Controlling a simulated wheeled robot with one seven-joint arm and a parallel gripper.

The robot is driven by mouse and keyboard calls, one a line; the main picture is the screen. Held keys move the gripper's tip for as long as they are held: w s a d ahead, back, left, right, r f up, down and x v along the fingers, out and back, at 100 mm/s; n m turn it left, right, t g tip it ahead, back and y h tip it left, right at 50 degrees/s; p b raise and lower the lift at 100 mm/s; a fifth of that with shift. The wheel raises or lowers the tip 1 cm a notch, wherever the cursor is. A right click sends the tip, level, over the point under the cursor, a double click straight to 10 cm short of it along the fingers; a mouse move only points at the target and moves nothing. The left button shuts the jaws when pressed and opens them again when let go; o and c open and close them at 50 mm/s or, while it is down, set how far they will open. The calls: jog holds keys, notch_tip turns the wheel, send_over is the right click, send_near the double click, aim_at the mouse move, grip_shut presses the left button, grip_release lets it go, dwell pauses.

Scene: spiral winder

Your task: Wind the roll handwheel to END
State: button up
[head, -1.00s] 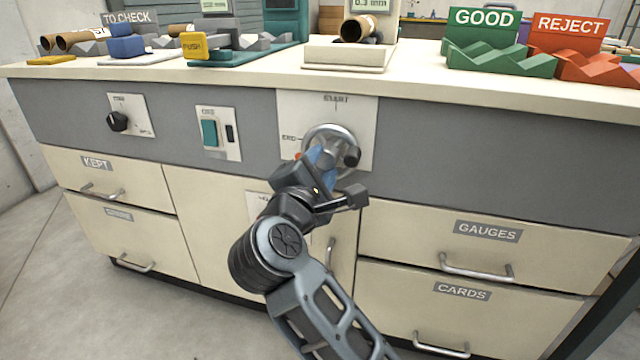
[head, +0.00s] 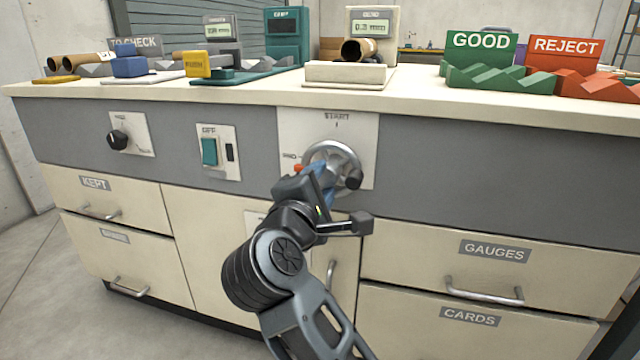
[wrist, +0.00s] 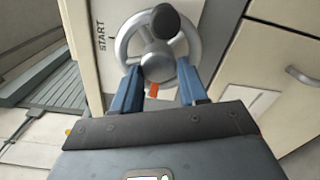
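The silver roll handwheel (head: 343,152) is on a pale plate on the cabinet front, with START above it and END at its left. Its black knob (head: 353,180) is at the lower right of the rim. An orange mark (head: 298,168) shows at the wheel's left, just below the END label. My gripper (head: 322,178) reaches the wheel from below left. In the wrist view, its blue fingers (wrist: 160,78) stand apart on either side of the hub (wrist: 157,67), with the orange mark between them. I cannot tell whether they touch the wheel.
A black knob (head: 117,140) and a green switch (head: 209,151) are left of the wheel. Drawers with handles, GAUGES (head: 494,251) and CARDS (head: 470,316), lie below right. The worktop (head: 420,97) above carries trays, display units, and green and orange racks.

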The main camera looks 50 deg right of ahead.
jog(key=o, duration=0.4)
jog(key=shift+a, duration=0.1)
jog(key=p+v, duration=0.1)
jog(key=v, duration=0.6)
jog(key=shift+s+a+p, duration=0.1)
jog(key=shift+a+p, duration=0.15)
jog(key=shift+p, duration=0.1)
dwell(0.8)
